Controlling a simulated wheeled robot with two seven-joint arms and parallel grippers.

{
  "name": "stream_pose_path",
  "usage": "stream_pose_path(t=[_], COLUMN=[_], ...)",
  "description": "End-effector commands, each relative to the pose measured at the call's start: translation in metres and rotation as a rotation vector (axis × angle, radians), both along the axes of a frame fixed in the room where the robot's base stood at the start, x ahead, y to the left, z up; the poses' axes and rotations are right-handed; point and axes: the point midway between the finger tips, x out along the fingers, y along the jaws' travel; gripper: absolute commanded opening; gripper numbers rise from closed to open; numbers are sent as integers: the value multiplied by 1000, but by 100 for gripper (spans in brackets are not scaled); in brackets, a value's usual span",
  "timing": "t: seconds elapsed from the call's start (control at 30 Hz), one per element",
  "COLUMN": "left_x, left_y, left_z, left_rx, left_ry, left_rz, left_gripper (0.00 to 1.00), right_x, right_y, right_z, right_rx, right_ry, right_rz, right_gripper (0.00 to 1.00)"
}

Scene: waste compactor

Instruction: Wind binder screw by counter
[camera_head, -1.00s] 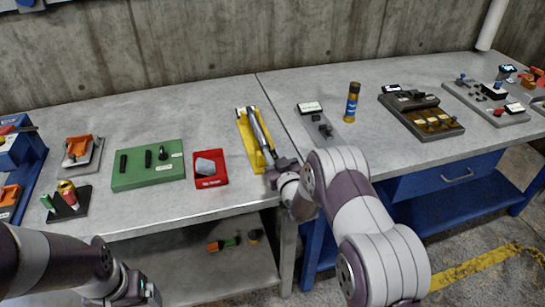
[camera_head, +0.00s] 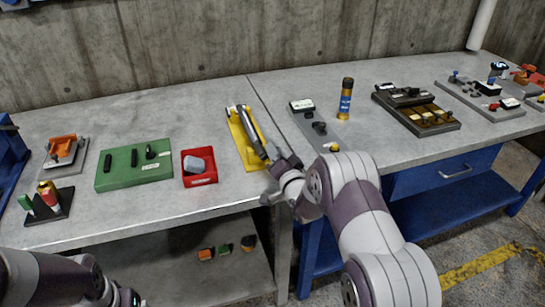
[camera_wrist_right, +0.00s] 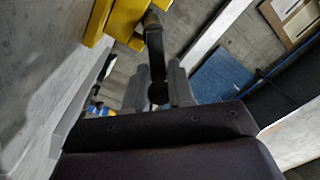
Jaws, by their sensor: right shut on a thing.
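The binder screw (camera_head: 247,135) lies on the counter as a yellow base with a long grey-and-black shaft along it, its near end at the table's front edge. My right gripper (camera_head: 277,168) is at that near end. In the right wrist view my right gripper (camera_wrist_right: 158,92) is shut on a dark crank handle (camera_wrist_right: 154,45), which stands beside the yellow base (camera_wrist_right: 125,18). A small white display (camera_head: 302,105) on a grey plate is right of the binder screw. My left gripper (camera_head: 128,298) is mostly cut off at the bottom edge; its fingers cannot be made out.
A red bin (camera_head: 199,178) with a grey lump and a green board (camera_head: 134,172) are left of the binder screw. A blue-and-yellow cylinder (camera_head: 345,98) stands to the right. A lower shelf (camera_head: 200,275) holds small blocks. The counter behind the binder screw is clear.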

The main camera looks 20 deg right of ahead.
Motion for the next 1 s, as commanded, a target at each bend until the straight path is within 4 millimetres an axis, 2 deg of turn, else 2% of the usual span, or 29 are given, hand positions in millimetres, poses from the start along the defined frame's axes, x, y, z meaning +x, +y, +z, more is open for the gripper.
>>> stream_pose_path(t=[0.03,0.5,1.0], left_x=[0,0,0], left_y=[0,0,0], left_z=[-7,-29,-37], left_rx=[0,0,0], left_ry=[0,0,0], left_rz=[0,0,0], left_gripper=[86,86,86], right_x=[-1,-1,-1], right_y=[-2,-8,-8], right_z=[-7,-21,-26], right_rx=[40,429,596], right_ry=[5,20,29], right_rz=[-3,-3,-3], right_gripper=[0,0,0])
